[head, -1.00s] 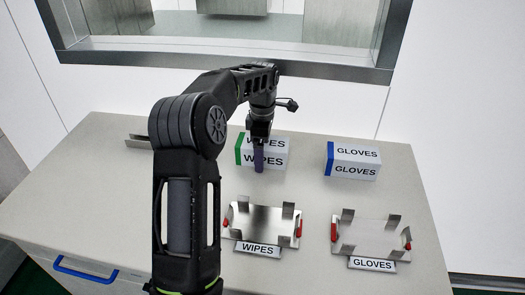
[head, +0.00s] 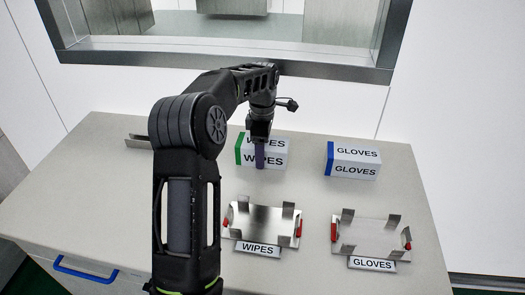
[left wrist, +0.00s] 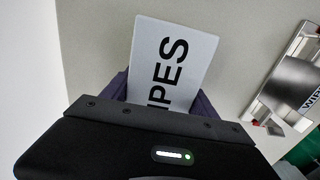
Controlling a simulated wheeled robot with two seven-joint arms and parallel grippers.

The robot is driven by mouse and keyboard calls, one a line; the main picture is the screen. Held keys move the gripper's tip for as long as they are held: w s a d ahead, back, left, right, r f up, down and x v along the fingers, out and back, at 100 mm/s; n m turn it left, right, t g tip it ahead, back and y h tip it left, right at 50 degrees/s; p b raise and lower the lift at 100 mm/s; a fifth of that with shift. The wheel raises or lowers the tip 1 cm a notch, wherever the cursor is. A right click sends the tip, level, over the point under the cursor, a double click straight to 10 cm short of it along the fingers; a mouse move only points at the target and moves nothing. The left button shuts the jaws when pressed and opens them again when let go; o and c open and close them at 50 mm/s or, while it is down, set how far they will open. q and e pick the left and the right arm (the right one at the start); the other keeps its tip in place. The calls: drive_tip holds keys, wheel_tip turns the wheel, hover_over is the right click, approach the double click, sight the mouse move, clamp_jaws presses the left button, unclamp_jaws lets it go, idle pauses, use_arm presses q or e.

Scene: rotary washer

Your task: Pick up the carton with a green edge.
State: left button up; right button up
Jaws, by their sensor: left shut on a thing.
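The carton with a green edge (head: 273,152) is white, marked WIPES, and stands at the back of the table, its green edge at the left end. My left gripper (head: 260,157) reaches down over it, one purple finger in front of its near face. In the left wrist view the carton (left wrist: 174,60) shows its lettered top between the two purple fingers (left wrist: 162,96), one on each side. The gripper is shut on the carton, which appears to rest on the table. The carton's middle is partly hidden by the gripper. My right gripper is not in view.
A blue-edged GLOVES carton (head: 352,161) stands to the right. In front are metal holders labelled WIPES (head: 262,226) and GLOVES (head: 371,236), both empty. A metal piece (head: 138,142) lies at the back left, partly hidden by my arm. A window ledge is behind the table.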

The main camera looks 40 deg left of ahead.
use_arm(q)
drive_tip(key=c, duration=0.3)
drive_tip(key=shift+r, duration=0.1)
drive_tip(key=shift+r, duration=0.2)
wheel_tip(320, 180, up, 4)
drive_tip(key=shift+f+b, duration=0.1)
drive_tip(key=shift+b, duration=0.25)
wheel_tip(320, 180, up, 5)
drive_tip(key=p, duration=0.3)
drive_tip(key=shift+r, duration=0.35)
drive_tip(key=shift+p, duration=0.3)
